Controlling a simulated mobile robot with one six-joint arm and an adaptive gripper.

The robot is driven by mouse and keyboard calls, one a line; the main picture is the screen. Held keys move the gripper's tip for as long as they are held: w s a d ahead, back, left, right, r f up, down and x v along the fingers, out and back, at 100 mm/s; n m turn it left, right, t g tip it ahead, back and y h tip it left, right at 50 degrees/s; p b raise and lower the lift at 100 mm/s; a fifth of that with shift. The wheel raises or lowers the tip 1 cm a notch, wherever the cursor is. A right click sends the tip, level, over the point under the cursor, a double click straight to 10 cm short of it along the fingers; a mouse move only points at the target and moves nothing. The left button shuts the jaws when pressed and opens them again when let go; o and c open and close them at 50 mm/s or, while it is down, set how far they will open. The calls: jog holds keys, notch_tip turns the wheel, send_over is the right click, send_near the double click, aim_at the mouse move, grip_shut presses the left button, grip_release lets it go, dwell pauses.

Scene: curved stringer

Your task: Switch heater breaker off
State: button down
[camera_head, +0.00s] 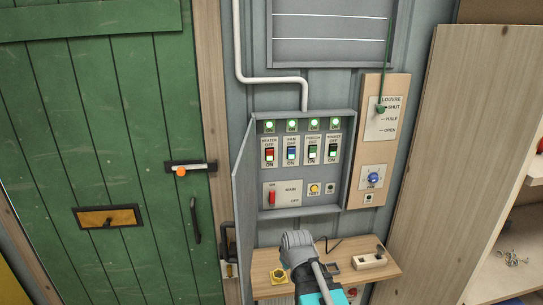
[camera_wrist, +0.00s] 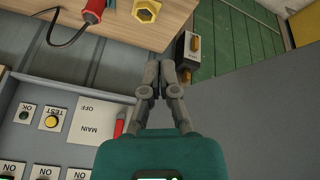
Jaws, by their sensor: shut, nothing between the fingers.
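The heater breaker (camera_head: 269,153) is a red rocker at the left end of the breaker row in the open grey panel box (camera_head: 325,207). Its label has OFF above and ON below; the rocker position is too small to tell. The green light (camera_head: 269,126) above it is lit. In the wrist view, which shows the panel upside down, I cannot make out the heater rocker. In the head view my arm is below the box and the fingertips cannot be made out.
The box's open door (camera_head: 244,170) stands along its left side. The red main switch (camera_head: 271,194) is under the heater breaker. A wooden shelf (camera_head: 385,268) below holds a yellow hexagonal piece (camera_head: 279,276). The louvre board (camera_head: 377,140) is at right.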

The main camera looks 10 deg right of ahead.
aim_at(270, 153)
jog(key=w+r+n+t+p, duration=0.2)
jog(key=w+r+n+t, duration=1.1)
jog(key=w+r, duration=0.5)
jog(key=shift+w+r+t+p, duration=0.3)
jog(key=shift+r+t, duration=0.5)
jog(key=shift+r, duration=1.35)
jog(key=w, duration=0.4)
jog(key=w+r+p, duration=0.1)
jog(key=w, duration=0.4)
jog(key=w+p, duration=0.1)
jog(key=w, duration=0.3)
jog(key=shift+w+r, duration=0.3)
jog(key=shift+w, duration=0.05)
